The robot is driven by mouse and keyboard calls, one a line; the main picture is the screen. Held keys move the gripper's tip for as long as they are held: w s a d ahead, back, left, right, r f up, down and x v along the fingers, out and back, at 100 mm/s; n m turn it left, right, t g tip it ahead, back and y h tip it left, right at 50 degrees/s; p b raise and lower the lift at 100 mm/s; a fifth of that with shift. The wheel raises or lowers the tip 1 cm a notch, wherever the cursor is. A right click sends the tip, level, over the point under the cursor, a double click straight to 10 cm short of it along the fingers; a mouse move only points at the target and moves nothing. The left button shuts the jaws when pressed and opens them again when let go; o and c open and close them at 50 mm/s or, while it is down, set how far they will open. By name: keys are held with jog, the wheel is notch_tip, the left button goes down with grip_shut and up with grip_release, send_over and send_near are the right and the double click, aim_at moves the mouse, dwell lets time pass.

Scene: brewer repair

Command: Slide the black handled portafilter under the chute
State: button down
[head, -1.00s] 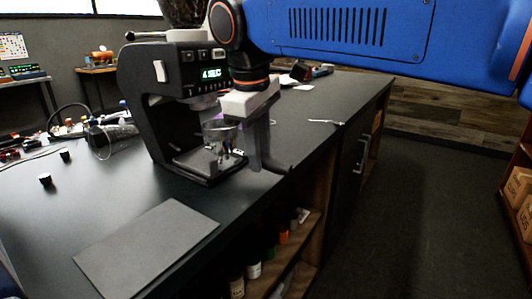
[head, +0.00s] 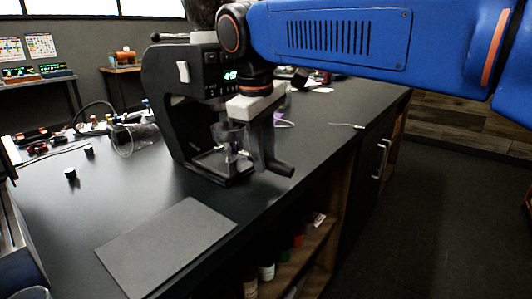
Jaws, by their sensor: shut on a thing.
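The black machine (head: 186,100) with a lit display stands on the dark counter, its drip tray (head: 222,172) at the bottom. My gripper (head: 262,143) is at its right front side, fingers pointing down, shut on the black handled portafilter. The portafilter's dark handle (head: 281,168) sticks out low to the right of the fingers. A clear cup-like piece (head: 228,132) shows left of the fingers, above the tray; I cannot tell if it is joined to the portafilter. The portafilter's head is not clear behind the fingers. The chute is hidden or too dark to make out.
A grey mat (head: 165,245) lies in front of the machine. A clear glass (head: 135,138) lies to its left, near small black knobs (head: 70,174). A thin metal tool (head: 346,126) lies on the right. Shelves with bottles are under the counter edge.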

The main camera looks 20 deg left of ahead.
jog(key=c, duration=1.4)
grip_release()
jog(key=s+r, duration=0.3)
jog(key=r, duration=1.3)
jog(key=w+d+f+m, duration=0.2)
jog(key=d, duration=0.5)
jog(key=w+d+f+m, duration=0.1)
jog(key=w+d+f, duration=0.1)
jog(key=d, duration=0.5)
jog(key=s+d+f+m+t, duration=0.1)
jog(key=s+d+f+m, duration=0.25)
jog(key=d+f, duration=0.65)
jog(key=s+d+f+m, duration=0.2)
jog(key=d+f+m, duration=0.2)
jog(key=d+f, duration=0.65)
jog(key=s+d+f+m, duration=0.1)
jog(key=s+d+f, duration=0.2)
jog(key=f, duration=0.1)
jog(key=s+d+f+m+t, duration=0.1)
jog(key=s+d+f, duration=0.2)
jog(key=f, duration=0.2)
jog(key=s+d+f+m, duration=0.2)
jog(key=s+d+f, duration=0.1)
jog(key=f, duration=0.2)
jog(key=shift+s+d+t, duration=0.15)
jog(key=shift+d+t, duration=0.15)
jog(key=shift+d, duration=0.1)
